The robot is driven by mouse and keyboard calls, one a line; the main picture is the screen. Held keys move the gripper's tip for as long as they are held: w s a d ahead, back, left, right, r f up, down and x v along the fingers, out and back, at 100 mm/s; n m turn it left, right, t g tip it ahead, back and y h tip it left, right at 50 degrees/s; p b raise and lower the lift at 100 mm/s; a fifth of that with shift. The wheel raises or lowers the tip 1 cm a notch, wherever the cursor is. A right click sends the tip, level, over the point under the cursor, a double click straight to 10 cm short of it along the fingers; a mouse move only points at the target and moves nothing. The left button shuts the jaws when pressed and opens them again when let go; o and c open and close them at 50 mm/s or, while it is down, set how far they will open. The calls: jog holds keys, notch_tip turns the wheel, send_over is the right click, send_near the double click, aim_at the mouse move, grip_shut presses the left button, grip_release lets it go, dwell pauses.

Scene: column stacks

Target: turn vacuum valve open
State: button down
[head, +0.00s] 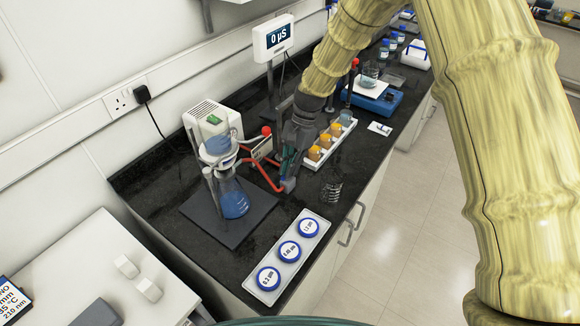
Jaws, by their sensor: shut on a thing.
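The vacuum set stands on the black bench: a flask with blue liquid (233,201) on a dark base plate, beside a white pump box (208,122). A red hose (262,172) runs from the flask's top to a small grey fitting (289,184), which appears to be the vacuum valve. My gripper (288,168) reaches down from above and is shut on the top of this valve. The fingers hide most of the valve's handle, so its turn angle cannot be read.
A tray of several orange-filled jars (329,142) stands close right of my gripper. A wire basket (332,187) is near the bench's front edge. A tray with three blue-rimmed discs (289,252) lies nearer. A display reading 0 µS (273,37) and a blue balance (376,98) stand farther back.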

jog(key=shift+n, duration=0.6)
jog(key=c, duration=1.5)
grip_release()
jog(key=v, duration=1.2)
jog(key=shift+w+a, duration=0.15)
jog(key=shift+a, duration=0.1)
jog(key=shift+a, duration=0.1)
